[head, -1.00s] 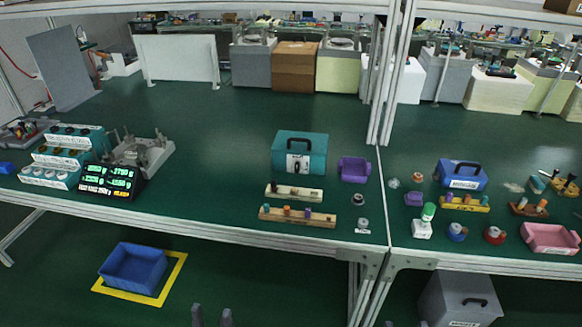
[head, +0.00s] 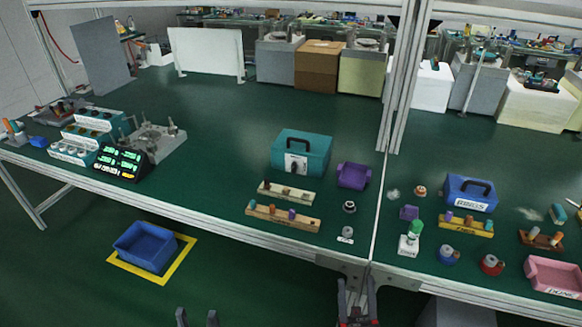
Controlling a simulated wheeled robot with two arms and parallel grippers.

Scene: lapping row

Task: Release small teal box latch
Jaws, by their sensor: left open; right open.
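A small teal box (head: 302,153) with a dark handle on top stands on the green bench, left of the upright post. Its lid looks closed, and a pale latch plate (head: 296,163) shows on its front face. My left gripper (head: 198,318) is at the bottom edge of the view, open and empty, well in front of and below the bench edge. My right gripper (head: 357,288) is at the bottom centre, open and empty, in front of the bench edge. Both are far from the box.
Wooden strips with pegs (head: 283,217) lie in front of the box, and a purple bin (head: 354,175) stands at its right. A post (head: 398,90) rises further right. A blue crate (head: 145,246) sits on the floor.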

